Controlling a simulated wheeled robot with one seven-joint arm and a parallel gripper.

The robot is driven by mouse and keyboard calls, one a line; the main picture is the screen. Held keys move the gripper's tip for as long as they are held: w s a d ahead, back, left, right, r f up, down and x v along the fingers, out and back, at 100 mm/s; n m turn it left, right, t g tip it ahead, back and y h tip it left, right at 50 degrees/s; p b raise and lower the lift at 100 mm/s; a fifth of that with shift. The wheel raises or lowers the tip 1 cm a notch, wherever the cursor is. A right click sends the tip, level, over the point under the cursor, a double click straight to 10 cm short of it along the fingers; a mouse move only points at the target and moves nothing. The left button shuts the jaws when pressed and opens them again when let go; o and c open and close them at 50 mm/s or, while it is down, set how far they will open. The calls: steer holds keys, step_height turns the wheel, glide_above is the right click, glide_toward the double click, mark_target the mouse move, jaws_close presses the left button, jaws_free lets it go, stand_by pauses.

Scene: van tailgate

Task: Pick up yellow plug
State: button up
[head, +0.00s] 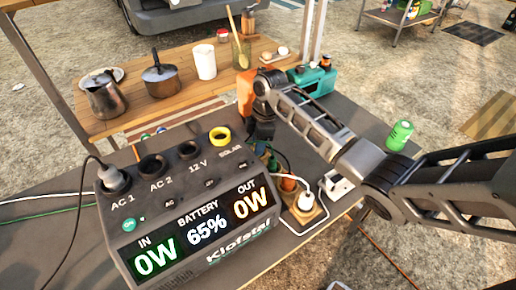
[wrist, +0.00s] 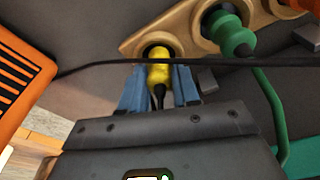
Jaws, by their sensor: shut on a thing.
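The yellow plug (wrist: 159,72) sits upper middle in the wrist view, with its tip at a hole in the wooden holder (wrist: 135,44). A black cable runs from its near end toward my gripper. The blue fingers of my gripper (wrist: 159,88) are shut on the plug from both sides. I cannot tell how deep the tip sits in the hole. In the head view my gripper (head: 262,132) is low behind the power station (head: 190,220), and the yellow plug is hidden there.
A green plug (wrist: 232,36) is in the holder beside the yellow one. A dark cable (wrist: 210,62) crosses just past my fingers. An orange vented box (wrist: 20,75) is close on the left. The power station has a yellow-ringed socket (head: 219,136).

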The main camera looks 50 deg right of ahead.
jaws_close()
steer(key=shift+r, duration=0.45)
steer(key=r, duration=0.3)
steer(key=shift+s+d+r+b, duration=0.2)
steer(key=shift+s+r+b, duration=0.05)
steer(key=shift+s+b, duration=0.1)
steer(key=s+d+r+p, duration=0.3)
steer(key=s+d+r, duration=0.2)
steer(key=s+r, duration=0.3)
step_height(320, 180, up, 11)
steer(key=s+p, duration=0.1)
steer(key=p, duration=0.1)
steer(key=shift+s, duration=0.3)
